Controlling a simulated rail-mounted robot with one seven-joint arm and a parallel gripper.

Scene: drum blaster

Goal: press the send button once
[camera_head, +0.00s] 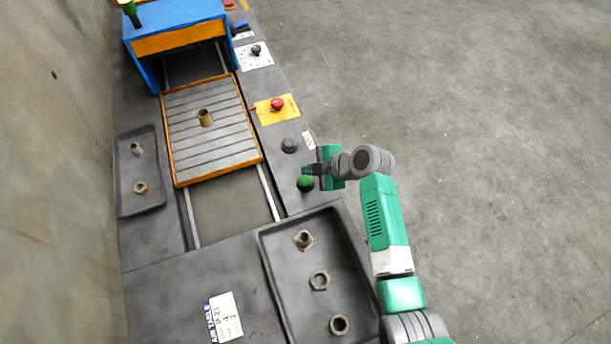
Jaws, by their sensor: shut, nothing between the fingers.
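A green round button (305,184) sits on the dark bench top near its right edge. A dark round button (289,145) is a little farther back, with a small white label (308,140) beside it. I cannot read which of them is marked send. My gripper (307,170) is shut and empty, with its dark fingertips at the far edge of the green button. I cannot tell whether they touch it or hover above it.
A red mushroom button (277,104) on a yellow plate and a black knob (255,50) stand farther back. A slatted carriage (215,150) with a metal part lies on rails before a blue housing (140,25). Trays (275,270) and (125,180) hold metal parts.

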